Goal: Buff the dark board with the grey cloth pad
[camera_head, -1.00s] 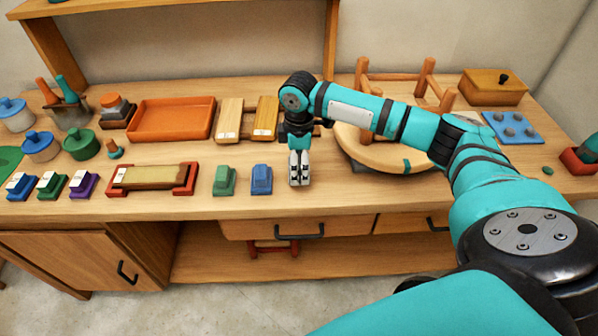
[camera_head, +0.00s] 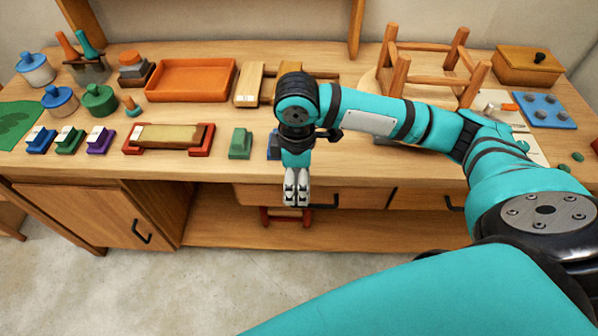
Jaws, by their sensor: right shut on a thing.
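The darkest-looking board is a brown-olive board (camera_head: 170,134), pale at its left end, lying in a red holder (camera_head: 201,141) on the bench. My right gripper (camera_head: 297,188) points down, shut, in front of the bench edge, to the right of that board. It is shut on a small greyish thing, taken as the grey cloth pad; this is hard to tell from the grey fingers. My left gripper is not in view.
A green block (camera_head: 240,143) and a partly hidden blue block (camera_head: 273,146) stand right of the holder. Blue, green and purple blocks (camera_head: 100,139) stand left of it. Behind are an orange tray (camera_head: 191,97) and a pale board (camera_head: 250,84). An upturned stool (camera_head: 400,75) stands right.

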